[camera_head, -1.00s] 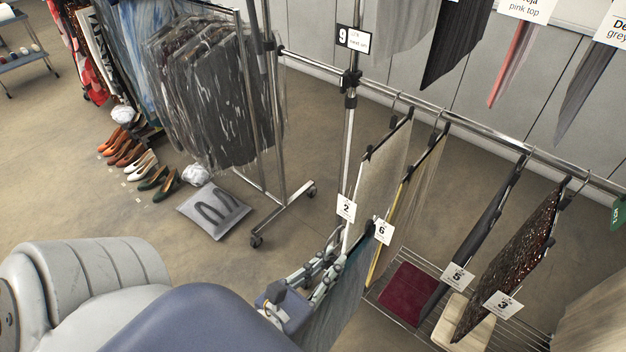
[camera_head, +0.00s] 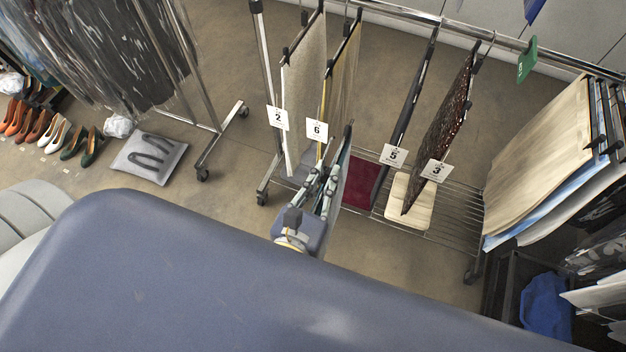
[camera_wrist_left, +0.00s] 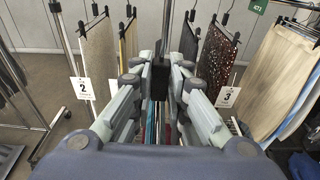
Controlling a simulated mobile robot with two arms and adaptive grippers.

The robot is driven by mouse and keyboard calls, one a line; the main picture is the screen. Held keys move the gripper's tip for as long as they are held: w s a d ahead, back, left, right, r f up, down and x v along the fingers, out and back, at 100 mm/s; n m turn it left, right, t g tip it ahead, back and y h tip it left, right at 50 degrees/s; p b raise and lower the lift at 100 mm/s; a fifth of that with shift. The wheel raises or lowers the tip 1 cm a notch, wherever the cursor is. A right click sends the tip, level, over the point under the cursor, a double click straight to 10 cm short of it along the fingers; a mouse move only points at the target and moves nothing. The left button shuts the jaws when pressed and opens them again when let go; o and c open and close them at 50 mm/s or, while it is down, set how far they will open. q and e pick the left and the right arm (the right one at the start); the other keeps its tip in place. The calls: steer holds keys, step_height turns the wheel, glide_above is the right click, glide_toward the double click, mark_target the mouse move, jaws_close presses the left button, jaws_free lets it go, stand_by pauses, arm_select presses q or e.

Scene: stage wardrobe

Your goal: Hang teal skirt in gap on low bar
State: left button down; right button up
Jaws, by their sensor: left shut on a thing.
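My left gripper (camera_head: 326,188) is shut on the teal skirt's hanger. The teal skirt (camera_head: 342,165) shows nearly edge-on beside the fingers, in front of the rack and below the low bar (camera_head: 455,32). In the left wrist view, my gripper (camera_wrist_left: 160,82) covers most of the skirt. The skirt tagged 6 (camera_head: 345,62) and the dark skirt tagged 5 (camera_head: 408,98) hang from the bar with a gap between them. The gripper is on the near side of this gap, closer to skirt 6. My right gripper is not in view.
A pale skirt tagged 2 (camera_head: 304,85) hangs left of skirt 6. A sequined skirt tagged 3 (camera_head: 445,115) hangs right of skirt 5. Below is a wire shelf (camera_head: 450,212) with a maroon folded cloth (camera_head: 360,184) and a cream one (camera_head: 405,208). Beige garments (camera_head: 535,150) hang farther right.

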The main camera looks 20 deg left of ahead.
arm_select(q)
steer(key=w+p, duration=0.2)
steer(key=w, duration=0.3)
steer(key=w+p, duration=0.2)
steer(key=w, duration=0.4)
steer(key=shift+d+r, duration=0.15)
steer(key=shift+r, duration=0.05)
arm_select(e)
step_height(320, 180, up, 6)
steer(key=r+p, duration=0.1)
steer(key=p, duration=0.1)
arm_select(q)
steer(key=w+d+b, duration=0.1)
steer(key=w+b, duration=0.5)
steer(key=w, duration=2.4)
steer(key=shift+w+f+b, duration=0.15)
steer(key=shift+w+b, duration=0.15)
steer(key=shift+b, duration=0.05)
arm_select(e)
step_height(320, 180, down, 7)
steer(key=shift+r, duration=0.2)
arm_select(q)
steer(key=shift+r+p, duration=0.4)
steer(key=shift+p, duration=0.05)
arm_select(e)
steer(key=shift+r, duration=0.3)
